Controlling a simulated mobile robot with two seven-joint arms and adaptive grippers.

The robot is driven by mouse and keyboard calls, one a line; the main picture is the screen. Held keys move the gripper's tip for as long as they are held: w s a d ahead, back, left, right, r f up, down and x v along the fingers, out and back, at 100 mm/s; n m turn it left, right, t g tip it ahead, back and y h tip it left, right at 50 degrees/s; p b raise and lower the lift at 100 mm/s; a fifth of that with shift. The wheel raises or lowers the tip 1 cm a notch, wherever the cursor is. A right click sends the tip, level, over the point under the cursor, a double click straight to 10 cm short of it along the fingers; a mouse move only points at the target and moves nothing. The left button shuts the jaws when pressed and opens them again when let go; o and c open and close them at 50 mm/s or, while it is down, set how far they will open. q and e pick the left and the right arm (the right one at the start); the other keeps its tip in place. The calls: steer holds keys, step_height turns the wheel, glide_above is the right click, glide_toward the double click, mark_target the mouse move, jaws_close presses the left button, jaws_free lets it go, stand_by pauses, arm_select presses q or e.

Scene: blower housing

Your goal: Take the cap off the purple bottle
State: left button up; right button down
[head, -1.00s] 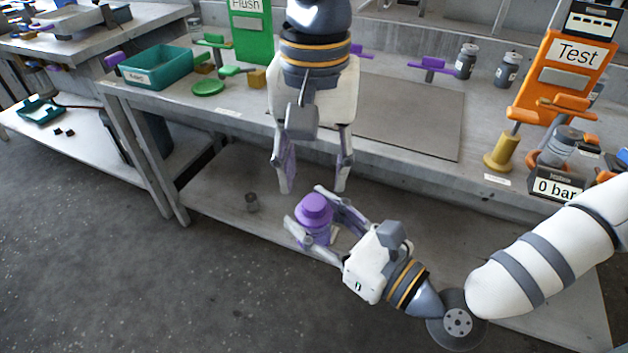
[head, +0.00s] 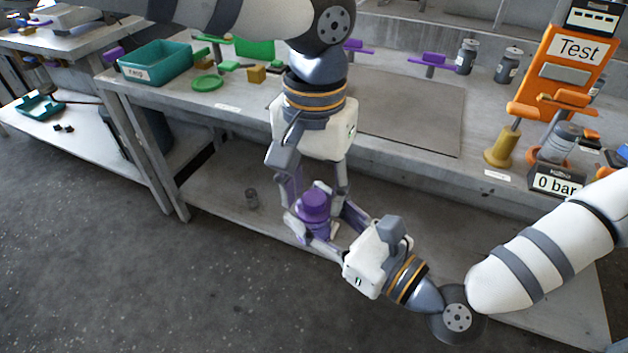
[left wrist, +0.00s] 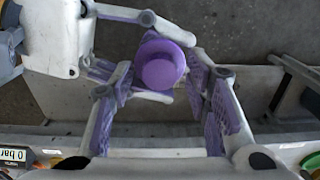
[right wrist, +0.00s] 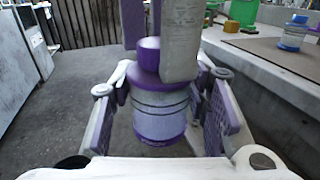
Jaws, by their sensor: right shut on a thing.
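The purple bottle (right wrist: 160,112) stands upright in the air, with a pale ringed body, purple shoulder and purple cap (right wrist: 149,50). In the head view, its purple top (head: 313,203) shows in front of the bench. My right gripper (head: 308,212) is shut on the bottle's body from the side. My left gripper (left wrist: 158,88) comes down from above, open, with one padded finger on each side of the cap. In the left wrist view, gaps show between the cap (left wrist: 160,64) and these fingers. In the right wrist view, a left finger hides part of the cap.
The workbench (head: 400,125) with its grey mat is behind the grippers, and its lower shelf (head: 215,195) lies beyond the bottle. A teal bin (head: 155,66) and an orange Test stand (head: 568,70) are on the bench.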

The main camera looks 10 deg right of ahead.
arm_select(q)
jaws_close()
steer(key=n, duration=0.3)
steer(key=shift+n, duration=0.3)
steer(key=shift+o, duration=0.6)
jaws_free()
